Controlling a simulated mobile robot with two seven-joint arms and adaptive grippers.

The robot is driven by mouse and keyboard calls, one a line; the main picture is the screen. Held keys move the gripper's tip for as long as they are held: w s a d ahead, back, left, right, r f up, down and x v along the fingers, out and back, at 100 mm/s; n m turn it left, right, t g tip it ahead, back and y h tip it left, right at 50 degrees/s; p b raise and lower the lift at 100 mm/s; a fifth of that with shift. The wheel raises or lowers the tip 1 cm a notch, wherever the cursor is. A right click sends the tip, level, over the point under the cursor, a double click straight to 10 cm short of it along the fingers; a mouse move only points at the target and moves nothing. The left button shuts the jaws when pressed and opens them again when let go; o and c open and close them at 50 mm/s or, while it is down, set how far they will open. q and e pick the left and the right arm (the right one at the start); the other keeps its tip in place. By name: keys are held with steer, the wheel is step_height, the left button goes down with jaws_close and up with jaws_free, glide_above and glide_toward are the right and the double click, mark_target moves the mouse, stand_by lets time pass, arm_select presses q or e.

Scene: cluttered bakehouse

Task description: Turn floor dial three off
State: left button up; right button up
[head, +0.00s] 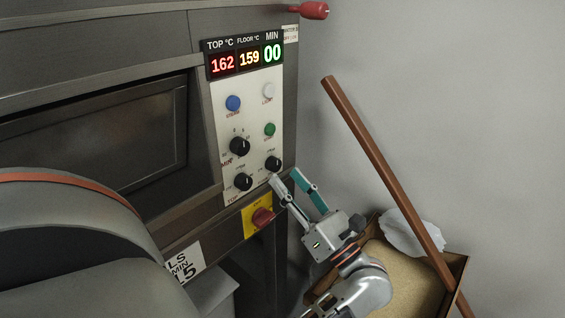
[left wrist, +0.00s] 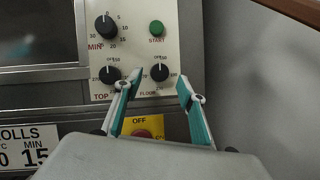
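The floor dial (head: 273,163) is the black knob at the lower right of the oven's white control panel. In the left wrist view the floor dial (left wrist: 160,72) has "FLOOR" printed below it; its exact setting is too small to read. My left gripper (head: 284,175) is open just below and in front of this dial. In the left wrist view the fingertips of the left gripper (left wrist: 159,80) stand on either side of the dial, with nothing visibly gripped. Whether they touch it I cannot tell. My right gripper is not in view.
The top dial (head: 243,181) is close on the left, the minute dial (head: 240,146) above it, the green start button (head: 270,129) above the floor dial. A red switch (head: 262,217) on yellow lies below. A brown pole (head: 380,165) leans over an open box (head: 455,270) at right.

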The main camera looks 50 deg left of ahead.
arm_select(q)
steer(key=v, duration=0.4)
steer(key=shift+s, duration=0.1)
stand_by(0.5)
